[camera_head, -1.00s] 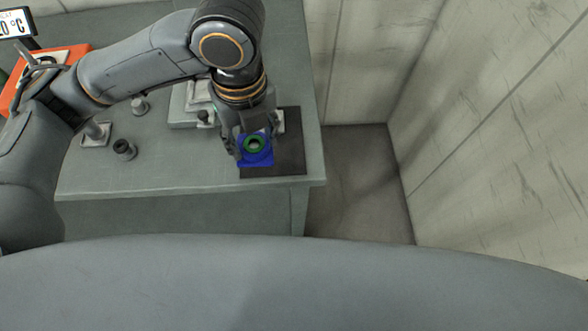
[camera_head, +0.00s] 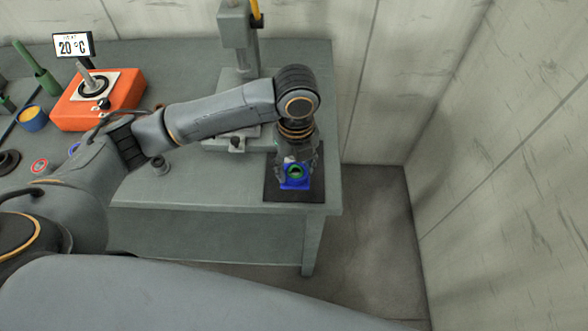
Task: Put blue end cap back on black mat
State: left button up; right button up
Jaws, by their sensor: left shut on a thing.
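The blue end cap (camera_head: 294,184) is a square blue piece with a green ring around a hole in its middle. My left gripper (camera_head: 295,177) is shut on it, with fingers pointing down. The cap is over the black mat (camera_head: 314,194) at the front right corner of the table. I cannot tell whether the cap touches the mat or is slightly above it. The gripper and arm hide part of the mat. My right gripper is not in view.
A grey press stand (camera_head: 238,35) rises behind my left arm. An orange device (camera_head: 117,113) with a 20 °C display (camera_head: 74,46) is at left, near a blue cup (camera_head: 32,119). A small dark knob (camera_head: 160,165) stands left of the mat. Walls stand behind and right.

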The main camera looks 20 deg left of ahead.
aim_at(294, 166)
pick_arm(q)
jog(key=shift+w+a+f, duration=0.3)
jog(key=shift+w+f, duration=0.45)
jog(key=shift+f, duration=0.1)
jog(key=shift+w+a+f, duration=0.1)
jog(key=shift+w+f, duration=0.1)
jog(key=shift+f, duration=0.05)
notch_tip(294, 166, down, 3)
jog(key=shift+w+a+p, duration=0.1)
jog(key=shift+p, duration=0.7)
jog(key=shift+f, duration=0.25)
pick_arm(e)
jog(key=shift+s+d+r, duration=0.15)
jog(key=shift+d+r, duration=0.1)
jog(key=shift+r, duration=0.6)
pick_arm(q)
jog(key=shift+f, duration=0.15)
jog(key=o, duration=1.4)
